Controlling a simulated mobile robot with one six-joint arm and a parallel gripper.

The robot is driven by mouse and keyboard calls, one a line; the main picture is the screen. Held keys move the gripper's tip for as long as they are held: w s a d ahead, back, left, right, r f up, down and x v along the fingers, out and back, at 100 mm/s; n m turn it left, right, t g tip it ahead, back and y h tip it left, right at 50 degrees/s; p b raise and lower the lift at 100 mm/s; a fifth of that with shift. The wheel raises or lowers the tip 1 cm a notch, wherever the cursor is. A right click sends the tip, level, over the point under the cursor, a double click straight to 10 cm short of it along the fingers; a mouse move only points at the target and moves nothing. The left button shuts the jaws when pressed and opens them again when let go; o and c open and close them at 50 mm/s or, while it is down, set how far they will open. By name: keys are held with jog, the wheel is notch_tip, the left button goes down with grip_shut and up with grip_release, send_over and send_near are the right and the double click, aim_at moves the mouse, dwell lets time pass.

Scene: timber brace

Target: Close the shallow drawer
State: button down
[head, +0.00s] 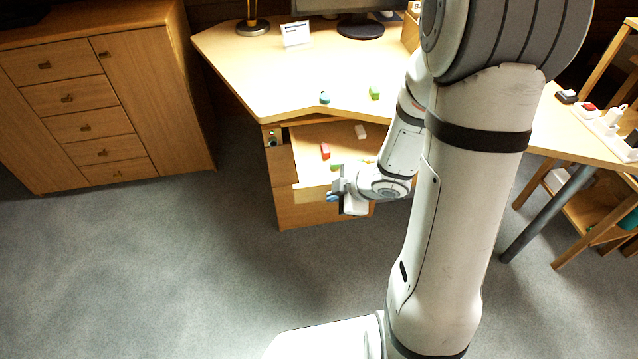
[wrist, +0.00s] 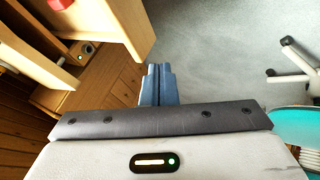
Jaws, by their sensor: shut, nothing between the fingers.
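A wooden drawer (head: 308,194) stands pulled out from the pedestal under the desk. My arm hides the drawer's right side.
The desk top (head: 270,70) above holds a green block (head: 374,93), a teal round item (head: 324,98) and a monitor stand (head: 360,27). A wooden cabinet (head: 90,105) stands at the left. The grey carpet (head: 170,260) in front of the desk is clear.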

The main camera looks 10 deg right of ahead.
jog(key=b, duration=0.4)
send_near(308, 194)
notch_tip(308, 194, down, 4)
jog(key=s+a, duration=0.2)
jog(key=shift+w+d+r+p, duration=0.15)
jog(key=shift+w+p, duration=0.2)
jog(key=shift+w, duration=0.7)
jog(key=shift+w+d+r+p, duration=0.1)
jog(key=shift+w+p, duration=0.2)
jog(key=shift+w, duration=0.7)
